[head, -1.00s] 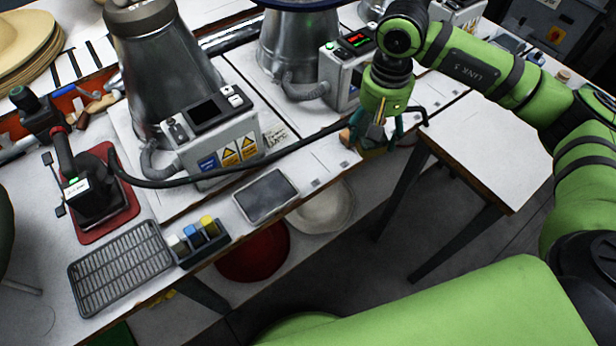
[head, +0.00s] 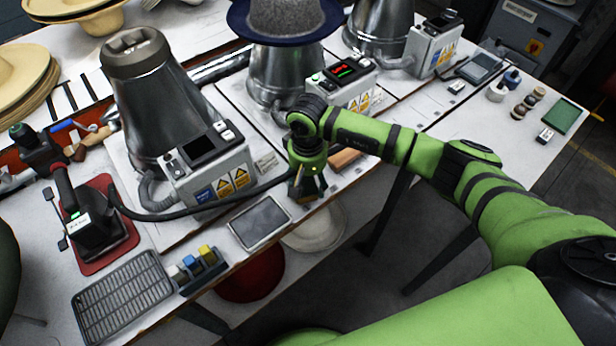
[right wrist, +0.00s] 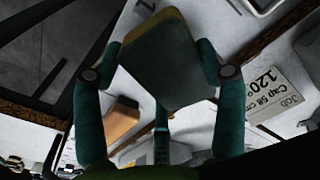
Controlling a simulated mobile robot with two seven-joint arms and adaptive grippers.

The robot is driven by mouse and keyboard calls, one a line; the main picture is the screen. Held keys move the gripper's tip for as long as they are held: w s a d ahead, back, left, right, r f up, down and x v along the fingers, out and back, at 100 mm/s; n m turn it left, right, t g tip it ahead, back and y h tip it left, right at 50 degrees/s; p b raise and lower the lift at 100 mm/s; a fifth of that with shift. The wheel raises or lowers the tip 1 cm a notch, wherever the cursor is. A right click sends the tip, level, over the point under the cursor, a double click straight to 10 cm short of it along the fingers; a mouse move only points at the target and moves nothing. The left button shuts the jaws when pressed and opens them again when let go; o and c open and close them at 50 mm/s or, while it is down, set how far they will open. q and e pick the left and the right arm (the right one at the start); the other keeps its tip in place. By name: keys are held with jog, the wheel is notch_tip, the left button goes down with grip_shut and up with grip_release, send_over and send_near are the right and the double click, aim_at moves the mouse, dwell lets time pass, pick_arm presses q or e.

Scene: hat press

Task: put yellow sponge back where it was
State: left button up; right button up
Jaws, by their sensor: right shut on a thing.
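My right gripper (head: 307,188) hangs over the front part of the bench, in front of the second metal hat press. In the right wrist view, the fingers of my right gripper (right wrist: 160,78) are shut on a block with a dark green face and a yellowish-tan edge. It looks like the yellow sponge (right wrist: 165,62). In the head view the sponge is mostly hidden by the gripper and hard to make out. My left gripper is not in view.
A brown block (head: 344,159) lies right of the gripper. A grey tray (head: 260,222) and a small caddy (head: 213,270) with grey, blue and yellow items are to the left. A black cable (head: 240,192) crosses the bench behind. A label card (right wrist: 276,92) lies below.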

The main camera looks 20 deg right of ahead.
aim_at(308, 180)
jog(key=shift+f, duration=0.35)
jog(key=shift+f+b, duration=0.25)
jog(key=shift+b, duration=0.15)
jog(key=o, duration=1)
jog(key=shift+r, duration=0.1)
jog(key=shift+r+p, duration=0.2)
jog(key=shift+p, duration=0.15)
jog(key=shift+w+r, duration=0.1)
jog(key=shift+r, duration=0.15)
notch_tip(308, 180, up, 12)
jog(key=b, duration=0.2)
jog(key=shift+f+b, duration=0.25)
jog(key=shift+b, duration=0.05)
